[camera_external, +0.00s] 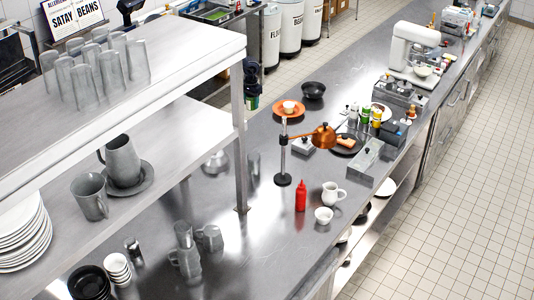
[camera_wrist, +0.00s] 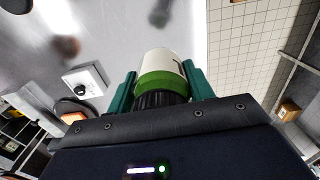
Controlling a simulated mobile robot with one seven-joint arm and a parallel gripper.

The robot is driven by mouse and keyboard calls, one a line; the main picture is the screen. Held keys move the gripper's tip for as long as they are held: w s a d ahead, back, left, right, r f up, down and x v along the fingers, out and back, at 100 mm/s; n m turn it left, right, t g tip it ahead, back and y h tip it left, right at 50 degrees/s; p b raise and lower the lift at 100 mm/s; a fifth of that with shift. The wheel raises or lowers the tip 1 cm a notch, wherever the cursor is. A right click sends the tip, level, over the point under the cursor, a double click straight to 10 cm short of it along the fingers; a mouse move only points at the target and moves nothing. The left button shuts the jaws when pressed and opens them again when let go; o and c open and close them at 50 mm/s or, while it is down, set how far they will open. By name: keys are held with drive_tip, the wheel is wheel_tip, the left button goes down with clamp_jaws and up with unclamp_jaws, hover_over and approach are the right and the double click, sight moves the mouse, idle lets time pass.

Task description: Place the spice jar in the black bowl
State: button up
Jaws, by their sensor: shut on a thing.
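The spice jar (camera_wrist: 160,68) has a white body, a green band and a dark ribbed cap. In the wrist view it sits between the teal fingers of my gripper (camera_wrist: 159,74), which is shut on it. In the external view my gripper (camera_external: 251,88) seems to be the dark shape with green at its lower end, by the counter's back edge behind the shelf post; the jar is hard to make out there. The black bowl (camera_external: 313,90) stands on the counter to the right of my gripper, apart from it. I cannot identify the bowl in the wrist view.
The shelf post (camera_external: 240,155) rises nearby. Counter beyond the bowl looks clear.

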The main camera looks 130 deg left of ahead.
drive_tip(key=shift+r, duration=0.75)
drive_tip(key=shift+a, duration=0.15)
drive_tip(key=w+a, duration=0.3)
drive_tip(key=a, duration=0.7)
drive_tip(key=w+a+m, duration=0.1)
drive_tip(key=w+a, duration=0.3)
drive_tip(key=a, duration=0.5)
drive_tip(key=w+a, duration=0.3)
drive_tip(key=a, duration=0.7)
drive_tip(key=s+a+f, duration=0.2)
drive_tip(key=a+f, duration=0.1)
drive_tip(key=a, duration=0.5)
drive_tip(key=s+a+f, duration=0.2)
drive_tip(key=a+f, duration=0.2)
drive_tip(key=a, duration=0.4)
drive_tip(key=s+a+f, duration=0.2)
drive_tip(key=a+f, duration=0.1)
drive_tip(key=a, duration=0.5)
drive_tip(key=shift+m, duration=0.4)
drive_tip(key=shift+d+f, duration=0.15)
drive_tip(key=shift+f, duration=3.3)
drive_tip(key=shift+f, duration=0.6)
